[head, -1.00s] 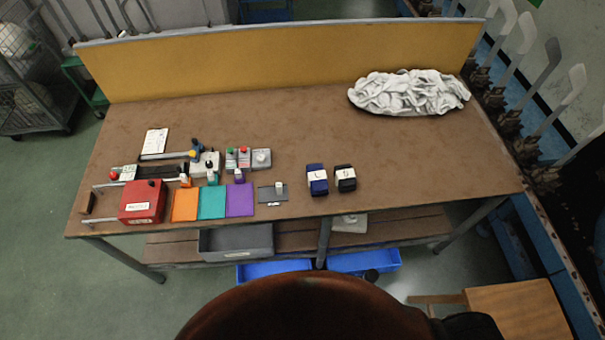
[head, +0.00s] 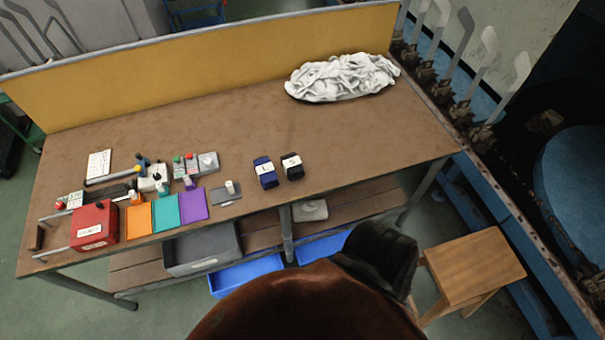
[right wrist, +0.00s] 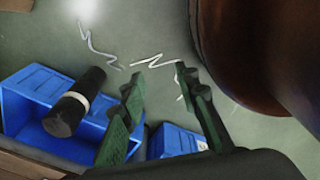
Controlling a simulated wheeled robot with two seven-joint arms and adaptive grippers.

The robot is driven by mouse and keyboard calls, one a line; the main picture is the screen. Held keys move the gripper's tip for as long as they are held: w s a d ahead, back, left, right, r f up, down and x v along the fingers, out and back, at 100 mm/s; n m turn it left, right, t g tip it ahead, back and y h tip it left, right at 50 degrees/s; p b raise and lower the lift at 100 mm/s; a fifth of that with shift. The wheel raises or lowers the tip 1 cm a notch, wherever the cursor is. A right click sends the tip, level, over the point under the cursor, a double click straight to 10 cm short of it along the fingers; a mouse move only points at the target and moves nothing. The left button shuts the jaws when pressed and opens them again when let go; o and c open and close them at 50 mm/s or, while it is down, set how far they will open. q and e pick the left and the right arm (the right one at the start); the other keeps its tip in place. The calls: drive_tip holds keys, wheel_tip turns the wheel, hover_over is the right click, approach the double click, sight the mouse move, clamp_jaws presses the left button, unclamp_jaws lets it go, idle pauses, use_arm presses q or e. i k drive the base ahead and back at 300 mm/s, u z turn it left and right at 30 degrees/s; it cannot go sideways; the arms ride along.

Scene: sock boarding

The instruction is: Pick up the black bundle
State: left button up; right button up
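The black bundle (head: 292,167) lies on the brown table near its front edge, with a white label band around it. A similar dark blue bundle (head: 265,172) lies just left of it, with a small gap between. My right gripper (right wrist: 160,78) shows in the right wrist view with its two green-black fingers apart and nothing between them. It is below the table level, over the floor and blue bins, away from the black bundle. In the head view only a black part of my right arm shows. My left gripper is not in view.
A white cloth pile (head: 342,78) is at the table's back right. Red box (head: 94,225) and coloured cards (head: 165,211) stand left. A wooden stool (head: 472,263) stands right.

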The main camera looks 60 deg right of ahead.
sight(291, 164)
drive_tip(key=k, duration=0.45)
drive_tip(key=z, duration=0.7)
